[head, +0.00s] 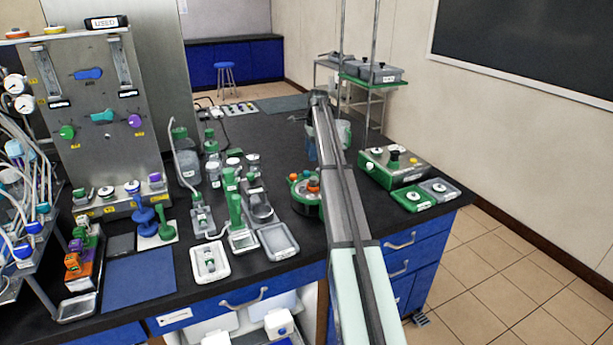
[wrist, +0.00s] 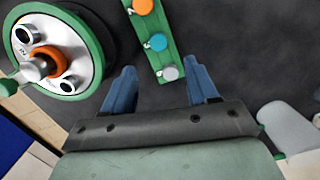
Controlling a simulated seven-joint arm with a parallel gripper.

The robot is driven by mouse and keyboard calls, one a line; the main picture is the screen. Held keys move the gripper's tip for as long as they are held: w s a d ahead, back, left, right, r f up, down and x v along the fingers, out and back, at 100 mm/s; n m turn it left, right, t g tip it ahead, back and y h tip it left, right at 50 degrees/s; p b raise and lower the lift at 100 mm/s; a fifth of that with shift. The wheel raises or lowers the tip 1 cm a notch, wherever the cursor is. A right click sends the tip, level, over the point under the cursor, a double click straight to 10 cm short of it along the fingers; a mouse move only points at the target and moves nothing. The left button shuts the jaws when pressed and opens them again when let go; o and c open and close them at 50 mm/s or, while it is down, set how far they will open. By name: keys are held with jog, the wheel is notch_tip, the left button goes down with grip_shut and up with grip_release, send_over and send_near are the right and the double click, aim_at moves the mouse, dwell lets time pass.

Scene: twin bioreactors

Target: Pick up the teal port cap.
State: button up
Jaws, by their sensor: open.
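My gripper (wrist: 161,72) is open, its two blue fingers spread and pointing up the wrist view. A narrow green strip (wrist: 163,58) lies ahead, its near end between the fingertips in the picture. It carries a round teal-blue cap (wrist: 157,42), which I take as the teal port cap, between an orange cap (wrist: 143,7) and a grey cap (wrist: 170,73). The grey one appears nearest the fingers. Nothing is held. In the head view my arm covers the area around the strip, and I cannot make out the cap there.
A round green-rimmed device with an orange hub (wrist: 45,62) stands left of the fingers; it shows in the head view (head: 307,195). A green control box (head: 393,166) and two small trays (head: 413,198) lie right of my arm. Glassware and trays crowd the bench left.

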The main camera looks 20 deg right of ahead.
aim_at(307, 172)
jog(key=f, duration=0.3)
jog(key=shift+a, duration=0.2)
jog(key=shift+w+a+f, duration=0.1)
jog(key=shift+a+f, duration=0.1)
jog(key=shift+f, duration=0.65)
jog(key=shift+s+a+f, duration=0.1)
jog(key=shift+a+f, duration=0.1)
jog(key=shift+f, duration=0.6)
jog(key=shift+w+a+f, duration=0.1)
jog(key=shift+a+f, duration=0.1)
jog(key=shift+f, duration=0.65)
grip_shut()
